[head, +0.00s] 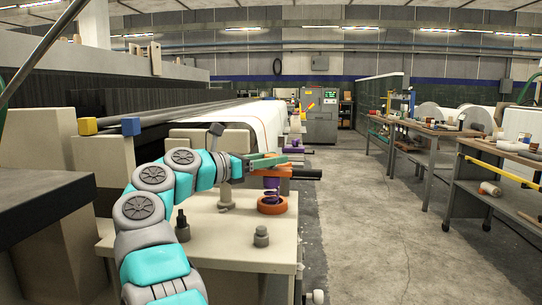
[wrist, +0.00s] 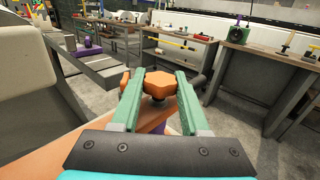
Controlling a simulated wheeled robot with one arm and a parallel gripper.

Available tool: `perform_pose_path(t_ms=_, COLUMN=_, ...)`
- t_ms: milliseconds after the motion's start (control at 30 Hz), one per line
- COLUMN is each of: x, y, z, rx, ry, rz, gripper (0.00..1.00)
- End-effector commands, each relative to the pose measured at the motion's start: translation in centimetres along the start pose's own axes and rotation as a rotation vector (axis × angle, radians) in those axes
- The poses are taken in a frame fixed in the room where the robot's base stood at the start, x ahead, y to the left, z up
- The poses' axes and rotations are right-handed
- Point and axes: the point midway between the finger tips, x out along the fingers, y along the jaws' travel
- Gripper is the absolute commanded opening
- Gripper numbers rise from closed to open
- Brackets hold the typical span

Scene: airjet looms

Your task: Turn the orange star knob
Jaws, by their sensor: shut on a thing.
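The orange star knob (wrist: 158,86) sits between the two green fingers of my gripper (wrist: 160,92) in the wrist view. The fingers are shut on it, one on each side. In the head view my gripper (head: 268,160) is over the front of the cream machine ledge, and its fingers partly hide the knob. Below it a purple stem (head: 271,184) stands upright in an orange ring (head: 272,206) on the ledge. A dark handle (head: 307,174) sticks out to the right beside the orange part.
The loom with white cloth (head: 255,113) lies behind. An open concrete aisle (head: 365,210) runs on the right, with cluttered workbenches (head: 430,130) beyond.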

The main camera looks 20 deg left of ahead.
Motion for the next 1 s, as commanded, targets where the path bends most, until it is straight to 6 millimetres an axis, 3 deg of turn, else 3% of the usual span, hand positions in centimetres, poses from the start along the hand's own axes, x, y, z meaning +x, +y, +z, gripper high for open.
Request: perform_pose_path(t_ms=1000, x=0.1, y=-0.06, z=0.17, rx=0.002, ry=-0.001, rz=-0.086, gripper=0.0)
